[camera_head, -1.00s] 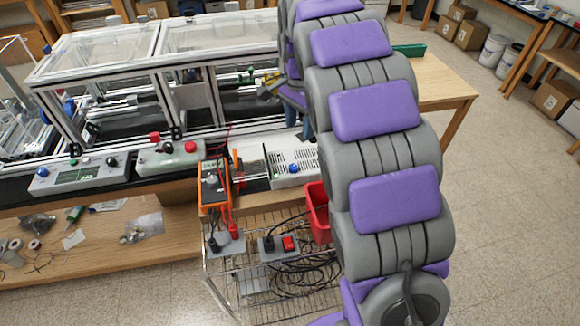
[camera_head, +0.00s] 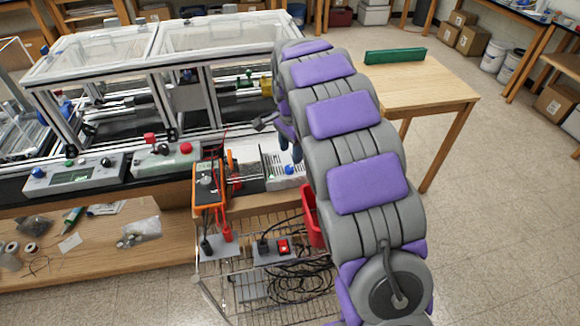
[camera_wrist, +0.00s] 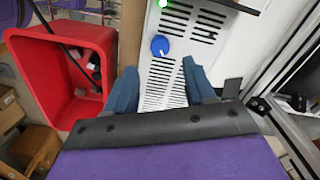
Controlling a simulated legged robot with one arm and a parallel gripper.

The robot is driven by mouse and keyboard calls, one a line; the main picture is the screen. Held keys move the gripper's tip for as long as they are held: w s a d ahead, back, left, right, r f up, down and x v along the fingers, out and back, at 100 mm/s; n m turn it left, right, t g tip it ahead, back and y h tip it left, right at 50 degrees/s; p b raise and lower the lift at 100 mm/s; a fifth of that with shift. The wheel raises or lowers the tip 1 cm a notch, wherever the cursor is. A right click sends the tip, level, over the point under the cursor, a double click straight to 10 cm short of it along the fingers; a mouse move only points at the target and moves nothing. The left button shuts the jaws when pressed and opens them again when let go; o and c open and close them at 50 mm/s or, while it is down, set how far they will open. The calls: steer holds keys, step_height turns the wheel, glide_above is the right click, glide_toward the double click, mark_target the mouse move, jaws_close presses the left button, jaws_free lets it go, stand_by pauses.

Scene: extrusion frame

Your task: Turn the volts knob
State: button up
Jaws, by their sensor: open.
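A blue knob (camera_wrist: 160,46) sits on a white vented power supply (camera_wrist: 183,58) in the wrist view. I cannot read a label that names it the volts knob. The blue knob also shows in the head view (camera_head: 289,170), low on the white box (camera_head: 276,157). My gripper (camera_wrist: 163,80) is open and empty, with its two blue fingers on either side of the vent slots. The knob lies just beyond the fingertips, roughly centred between them, and not held. In the head view my arm hides most of the gripper.
A red bin (camera_wrist: 62,70) stands close on the left in the wrist view. In the head view, an orange multimeter (camera_head: 207,182) stands left of the power supply, near two control boxes. A metal extrusion frame (camera_head: 165,85) rises behind. A wire cart (camera_head: 235,290) with cables is below.

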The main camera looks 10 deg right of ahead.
mark_target(289, 167)
steer(key=f, duration=0.3)
steer(key=f+b, duration=0.1)
steer(key=f, duration=0.1)
steer(key=shift+a+f, duration=0.45)
steer(key=shift+f, duration=0.25)
steer(key=shift+d, duration=0.2)
steer(key=shift+d, duration=0.1)
steer(key=shift+c, duration=0.5)
jaws_close()
